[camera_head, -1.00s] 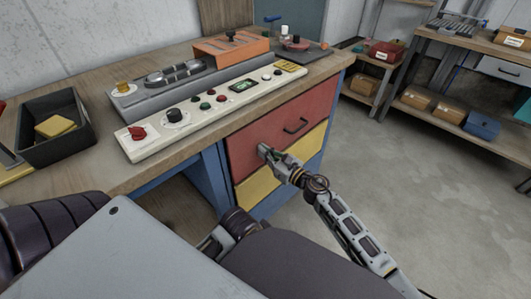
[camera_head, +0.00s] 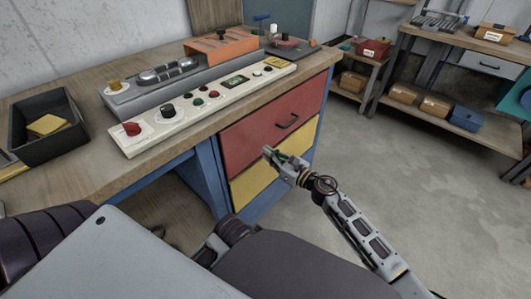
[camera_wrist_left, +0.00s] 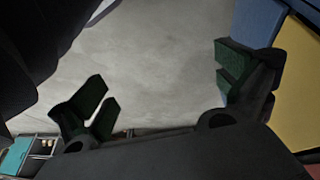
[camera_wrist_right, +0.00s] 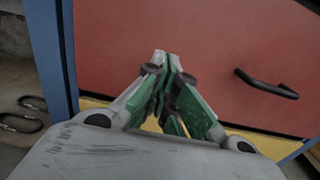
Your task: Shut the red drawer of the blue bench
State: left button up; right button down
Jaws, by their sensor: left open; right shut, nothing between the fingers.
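The red drawer (camera_head: 265,125) is in the front of the blue bench (camera_head: 205,175), under its wooden top. Its front looks about flush with the yellow drawer below, with no clear gap. Its black handle (camera_head: 288,121) also shows in the right wrist view (camera_wrist_right: 265,84). My right gripper (camera_head: 267,152) is shut and empty, in front of the drawer's lower part, below and left of the handle. In the right wrist view its fingertips (camera_wrist_right: 164,60) point at the red front; I cannot tell whether they touch. My left gripper (camera_wrist_left: 163,88) is open and empty above the floor.
The yellow drawer (camera_head: 298,142) is directly below the red one. A white control panel (camera_head: 200,103), an orange fixture (camera_head: 226,46) and a dark bin (camera_head: 48,140) stand on the bench top. Shelves (camera_head: 455,125) stand at the back right. The floor right of the bench is clear.

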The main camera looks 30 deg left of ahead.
pick_arm(q)
jog(key=r, duration=0.1)
jog(key=a+r+p, duration=0.1)
jog(key=r, duration=0.1)
jog(key=shift+r, duration=0.25)
pick_arm(e)
jog(key=v, duration=0.8)
jog(key=shift+d, duration=0.3)
pick_arm(q)
jog(key=shift+s+f, duration=0.3)
pick_arm(e)
jog(key=shift+s, duration=0.15)
pick_arm(q)
jog(key=shift+r, duration=0.1)
